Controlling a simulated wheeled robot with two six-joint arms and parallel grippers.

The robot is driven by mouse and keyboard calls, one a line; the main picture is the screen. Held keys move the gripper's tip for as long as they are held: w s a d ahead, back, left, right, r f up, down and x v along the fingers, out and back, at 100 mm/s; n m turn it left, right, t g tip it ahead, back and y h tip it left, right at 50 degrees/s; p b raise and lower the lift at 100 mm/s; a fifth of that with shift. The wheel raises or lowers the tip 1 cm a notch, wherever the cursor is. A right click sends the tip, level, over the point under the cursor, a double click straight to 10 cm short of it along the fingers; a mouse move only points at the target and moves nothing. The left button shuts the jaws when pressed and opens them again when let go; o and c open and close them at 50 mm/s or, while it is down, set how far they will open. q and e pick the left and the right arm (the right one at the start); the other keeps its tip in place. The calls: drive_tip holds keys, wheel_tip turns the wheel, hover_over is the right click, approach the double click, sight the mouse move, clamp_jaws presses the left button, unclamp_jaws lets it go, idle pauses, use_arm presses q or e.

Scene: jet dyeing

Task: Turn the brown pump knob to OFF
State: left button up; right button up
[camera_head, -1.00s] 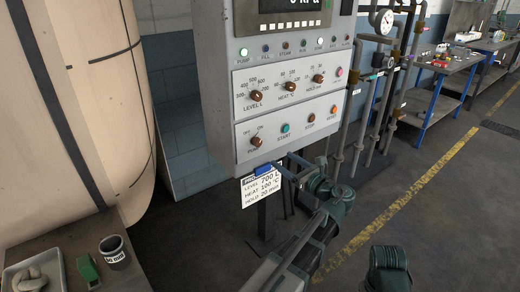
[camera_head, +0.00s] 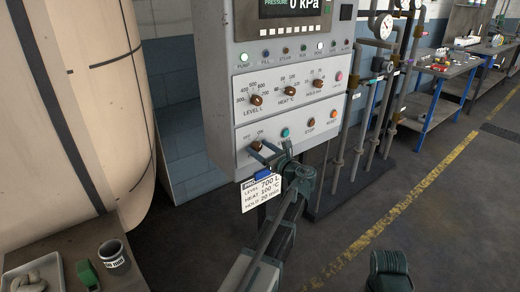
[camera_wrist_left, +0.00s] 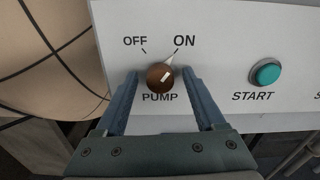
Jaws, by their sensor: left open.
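The brown pump knob (camera_wrist_left: 159,77) sits on the white lower panel, between the OFF and ON labels and above the word PUMP. Its pale mark points up and right, toward ON. In the head view the knob (camera_head: 256,146) is partly covered by my left gripper (camera_head: 263,151). In the left wrist view my left gripper (camera_wrist_left: 160,84) is open, with one finger on each side of the knob. A small gap shows beside each finger; I cannot tell whether either touches it.
The green START button (camera_wrist_left: 266,73) is right of the knob. The STOP (camera_head: 310,123) and orange (camera_head: 333,115) buttons are farther right. A large beige vessel (camera_head: 95,90) stands left.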

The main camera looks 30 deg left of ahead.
use_arm(q)
clamp_jaws()
idle(0.4)
drive_tip(key=shift+n, duration=0.3)
drive_tip(key=n, duration=0.6)
drive_tip(key=shift+n, duration=0.3)
drive_tip(key=n, duration=0.6)
drive_tip(key=shift+f+n, duration=0.1)
drive_tip(key=shift+n, duration=0.3)
drive_tip(key=shift+s, duration=0.1)
